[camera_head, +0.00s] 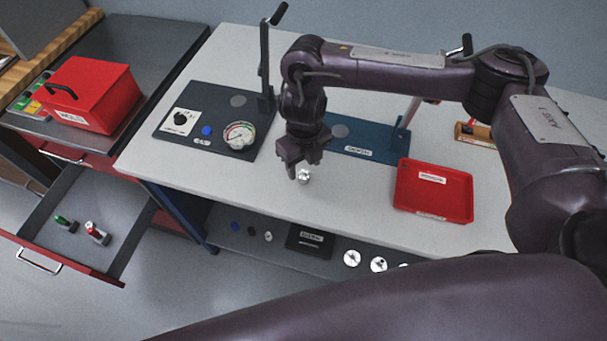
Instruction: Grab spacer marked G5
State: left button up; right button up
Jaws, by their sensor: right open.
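A small shiny metal part (304,177) stands on the light grey worktop, right at the fingertips of my right gripper. I cannot read a G5 mark on it, and its upper part is partly hidden by the gripper. My right gripper (300,168) points down over this part with its jaws open. Whether the fingers touch the part cannot be told. Small round metal parts (378,264) lie on the lower shelf, their marks too small to read. My left gripper is not in view.
A dark panel with a gauge (239,135) and upright lever stands left of the gripper. A blue plate (365,146) lies behind it, a red tray (433,192) to the right. A red box (88,93) sits on the left cabinet above an open drawer (120,225).

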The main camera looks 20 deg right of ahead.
aim_at(304, 174)
notch_tip(304, 174, down, 3)
jog(key=shift+f, duration=0.2)
jog(key=c, duration=0.9)
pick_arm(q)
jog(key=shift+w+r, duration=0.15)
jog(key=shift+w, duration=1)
pick_arm(e)
jog(key=shift+c, duration=0.8)
jog(key=shift+r, duration=0.1)
